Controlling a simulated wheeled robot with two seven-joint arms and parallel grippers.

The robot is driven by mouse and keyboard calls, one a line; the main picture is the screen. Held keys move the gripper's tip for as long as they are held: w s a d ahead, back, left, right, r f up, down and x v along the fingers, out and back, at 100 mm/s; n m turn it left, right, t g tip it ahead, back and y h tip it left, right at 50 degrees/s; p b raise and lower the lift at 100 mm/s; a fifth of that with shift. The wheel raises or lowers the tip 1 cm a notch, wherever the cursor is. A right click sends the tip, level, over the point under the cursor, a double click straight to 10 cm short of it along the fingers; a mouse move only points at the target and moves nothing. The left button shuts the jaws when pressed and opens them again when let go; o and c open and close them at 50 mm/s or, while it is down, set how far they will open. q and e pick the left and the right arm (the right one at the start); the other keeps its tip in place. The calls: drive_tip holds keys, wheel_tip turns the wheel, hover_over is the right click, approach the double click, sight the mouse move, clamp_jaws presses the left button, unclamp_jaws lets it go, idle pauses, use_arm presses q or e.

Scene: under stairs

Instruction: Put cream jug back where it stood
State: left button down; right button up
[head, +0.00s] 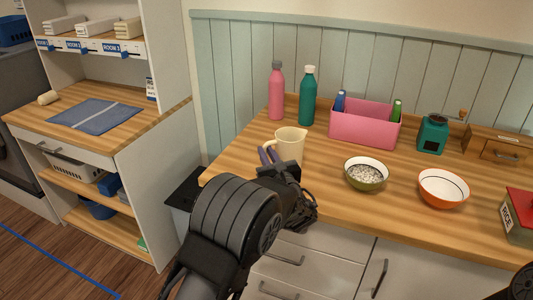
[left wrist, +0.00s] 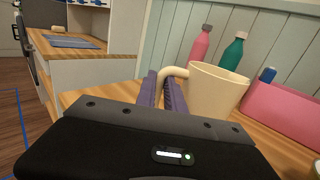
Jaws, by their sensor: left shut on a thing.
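The cream jug (head: 290,146) is at the left end of the wooden counter in the head view, upright as far as I can see. Its handle points left. My left gripper (head: 270,156) is at the jug's left side, with its purple fingers shut on the handle. In the left wrist view the jug (left wrist: 214,90) is large, and the fingers (left wrist: 163,90) close around its handle. I cannot tell whether the jug's base touches the counter. The right gripper does not show; only a dark part of my body is at the lower right corner.
Behind the jug stand a pink bottle (head: 276,92) and a teal bottle (head: 308,97). A pink bin (head: 365,128) is to their right. A green bowl (head: 366,174), an orange bowl (head: 442,188) and a red-lidded rice box (head: 519,216) are further right. Bare counter lies between jug and green bowl.

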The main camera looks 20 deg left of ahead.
use_arm(q)
drive_tip(key=c, duration=1.4)
unclamp_jaws()
drive_tip(key=shift+o, duration=0.3)
drive_tip(key=shift+f, duration=0.15)
drive_tip(key=b+v, duration=0.1)
drive_tip(key=v, duration=0.6)
drive_tip(key=shift+s+d, duration=0.2)
drive_tip(key=shift+s, duration=0.15)
